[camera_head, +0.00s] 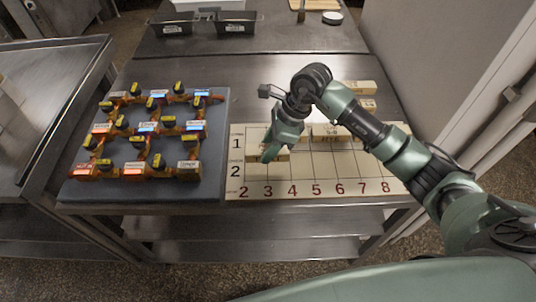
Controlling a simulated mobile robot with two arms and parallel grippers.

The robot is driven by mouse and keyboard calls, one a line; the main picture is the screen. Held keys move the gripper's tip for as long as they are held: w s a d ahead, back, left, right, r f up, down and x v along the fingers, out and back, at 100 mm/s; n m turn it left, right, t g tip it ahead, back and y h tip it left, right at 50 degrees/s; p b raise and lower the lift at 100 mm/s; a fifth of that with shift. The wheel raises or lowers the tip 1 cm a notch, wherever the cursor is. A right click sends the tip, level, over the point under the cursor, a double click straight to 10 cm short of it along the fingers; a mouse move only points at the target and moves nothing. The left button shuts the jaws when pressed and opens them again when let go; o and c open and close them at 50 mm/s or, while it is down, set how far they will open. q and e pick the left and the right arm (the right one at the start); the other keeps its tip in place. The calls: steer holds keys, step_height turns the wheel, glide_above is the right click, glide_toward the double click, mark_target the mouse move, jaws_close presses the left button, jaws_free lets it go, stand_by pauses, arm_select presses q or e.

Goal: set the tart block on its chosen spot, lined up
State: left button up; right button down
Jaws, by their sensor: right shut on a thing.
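My right gripper (268,154) reaches down over the left part of a cream board (330,190) printed with a grid, red column numbers and row numbers 1 and 2. It is shut on a pale cream block (282,155), near columns 2 and 3 around row 1. The fingers hide part of this block, and its label cannot be read, so I cannot confirm it is the tart block. I cannot tell whether it touches the board. Another cream block (327,133) with red lettering lies farther right at the board's back. My left gripper is not in view.
Left of the board, a dark mat (215,150) holds an orange frame (160,170) with several black-and-yellow knobs and lit labels. More cream blocks (361,88) lie behind the board, close to my arm. Black bins (236,27) stand farther back. The board's right front is clear.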

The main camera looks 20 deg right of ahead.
step_height(320, 180, down, 4)
steer(key=shift+f+p, duration=0.1)
steer(key=shift+p, duration=0.4)
steer(key=shift+f, duration=0.2)
steer(key=c, duration=0.9)
jaws_free()
steer(key=shift+r, duration=0.25)
steer(key=shift+d+r, duration=0.2)
steer(key=shift+r, duration=0.1)
steer(key=b+v, duration=0.2)
steer(key=v, duration=0.7)
steer(key=shift+s+d+r+b, duration=0.1)
steer(key=shift+r+b, duration=0.2)
steer(key=shift+b, duration=0.05)
steer(key=shift+v, duration=0.75)
